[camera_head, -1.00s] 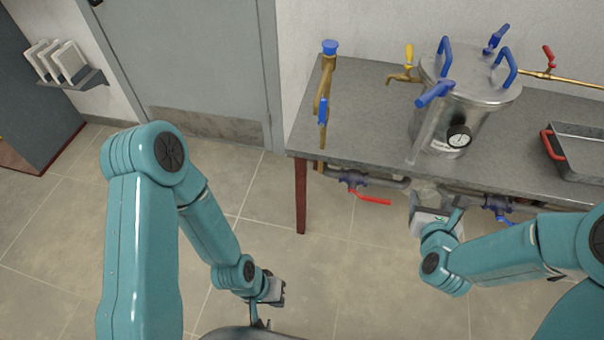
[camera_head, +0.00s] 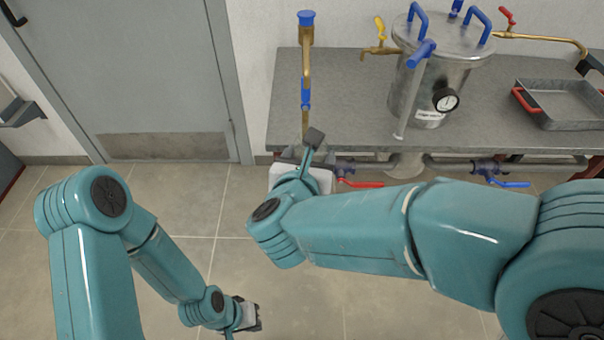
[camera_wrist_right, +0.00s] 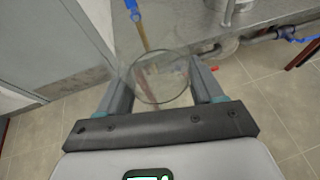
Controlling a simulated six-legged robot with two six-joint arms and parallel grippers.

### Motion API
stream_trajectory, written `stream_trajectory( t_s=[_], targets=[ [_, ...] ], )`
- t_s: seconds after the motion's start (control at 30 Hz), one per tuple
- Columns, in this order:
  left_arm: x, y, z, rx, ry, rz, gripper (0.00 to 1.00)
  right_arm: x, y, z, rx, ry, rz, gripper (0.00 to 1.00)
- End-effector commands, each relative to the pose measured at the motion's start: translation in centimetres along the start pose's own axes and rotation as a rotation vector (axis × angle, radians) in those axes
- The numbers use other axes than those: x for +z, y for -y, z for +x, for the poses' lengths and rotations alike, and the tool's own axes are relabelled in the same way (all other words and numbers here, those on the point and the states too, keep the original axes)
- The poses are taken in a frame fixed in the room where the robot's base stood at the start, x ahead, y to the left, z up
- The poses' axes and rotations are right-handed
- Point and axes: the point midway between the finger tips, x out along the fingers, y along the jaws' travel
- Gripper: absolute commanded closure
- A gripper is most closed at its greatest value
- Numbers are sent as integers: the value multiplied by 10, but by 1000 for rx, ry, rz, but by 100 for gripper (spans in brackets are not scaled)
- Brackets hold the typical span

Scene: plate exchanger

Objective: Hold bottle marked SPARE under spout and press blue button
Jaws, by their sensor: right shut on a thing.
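My right gripper (camera_head: 303,160) is at the bench's left front edge, just below the upright brass pipe (camera_head: 306,65) with a blue round top (camera_head: 306,18). In the right wrist view, this gripper (camera_wrist_right: 160,80) is shut on a clear, see-through bottle (camera_wrist_right: 160,98), whose round rim shows between the fingers. No SPARE marking can be read. The brass pipe and a blue part (camera_wrist_right: 132,6) show beyond the bottle; I cannot tell whether the bottle is under an outlet. My left gripper (camera_head: 252,316) hangs low over the floor, away from the bench; its jaws are too small to judge.
A steel pressure vessel (camera_head: 462,65) with blue handles and a gauge stands on the grey bench (camera_head: 350,105). A yellow-handled tap (camera_head: 379,40) and a metal tray (camera_head: 565,105) are there too. Pipes with red and blue valve levers run below. A grey door (camera_head: 130,70) stands left.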

Motion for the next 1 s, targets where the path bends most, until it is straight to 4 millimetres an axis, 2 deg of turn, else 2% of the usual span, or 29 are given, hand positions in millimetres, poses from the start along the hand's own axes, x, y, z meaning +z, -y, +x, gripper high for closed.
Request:
stream_trajectory(
  t_s=[0.1,0.2,0.7,1.0],
  targets=[
    [0,1,3,0,0,0,100,-2,-8,-9,2,0,-1,64],
    [0,0,-1,0,0,0,100,2,-9,-6,-1,-1,0,64],
    [0,-12,-33,0,0,0,100,26,-23,51,-2,-2,1,64],
    [1,-16,-45,0,0,0,100,34,-29,75,1,-1,0,64]
  ],
)
